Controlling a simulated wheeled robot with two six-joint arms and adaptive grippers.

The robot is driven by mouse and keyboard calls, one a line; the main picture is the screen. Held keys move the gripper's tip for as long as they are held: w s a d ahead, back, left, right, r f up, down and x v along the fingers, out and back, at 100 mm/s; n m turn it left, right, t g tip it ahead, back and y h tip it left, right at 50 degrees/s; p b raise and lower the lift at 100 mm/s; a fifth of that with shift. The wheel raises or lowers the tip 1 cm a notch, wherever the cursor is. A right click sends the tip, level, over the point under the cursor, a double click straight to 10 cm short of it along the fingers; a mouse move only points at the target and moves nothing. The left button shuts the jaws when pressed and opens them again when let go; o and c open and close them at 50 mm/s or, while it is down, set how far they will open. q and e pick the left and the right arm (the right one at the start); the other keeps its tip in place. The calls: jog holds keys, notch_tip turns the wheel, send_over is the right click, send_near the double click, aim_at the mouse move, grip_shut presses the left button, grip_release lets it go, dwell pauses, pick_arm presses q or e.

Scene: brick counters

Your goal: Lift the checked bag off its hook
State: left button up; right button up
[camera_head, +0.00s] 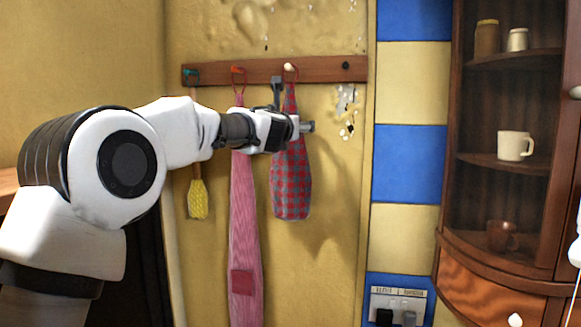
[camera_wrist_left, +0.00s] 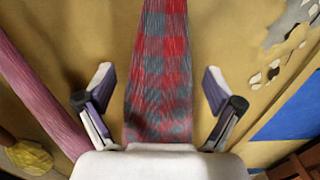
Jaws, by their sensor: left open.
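The red and grey checked bag (camera_head: 291,188) hangs by a thin loop from the white-tipped hook (camera_head: 290,67) on the wooden rack. My left gripper (camera_head: 292,110) is in front of the bag's narrow upper part and hides some of it. In the left wrist view the bag (camera_wrist_left: 160,75) runs between the two spread fingers of my left gripper (camera_wrist_left: 158,84), with a gap on each side. That gripper is open and holds nothing.
A pink striped apron (camera_head: 244,205) hangs close left of the bag, from the red hook. A yellow brush-like item (camera_head: 198,200) hangs further left. The dark hook (camera_head: 346,65) at right is empty. A wooden cabinet (camera_head: 475,110) with mugs and jars stands at right.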

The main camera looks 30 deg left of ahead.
pick_arm(q)
jog(key=shift+s, duration=0.1)
jog(key=shift+s+d+r, duration=0.15)
jog(key=c, duration=0.4)
jog(key=shift+s, duration=0.1)
jog(key=c, duration=1.1)
jog(key=shift+c, duration=0.6)
jog(key=shift+r, duration=0.1)
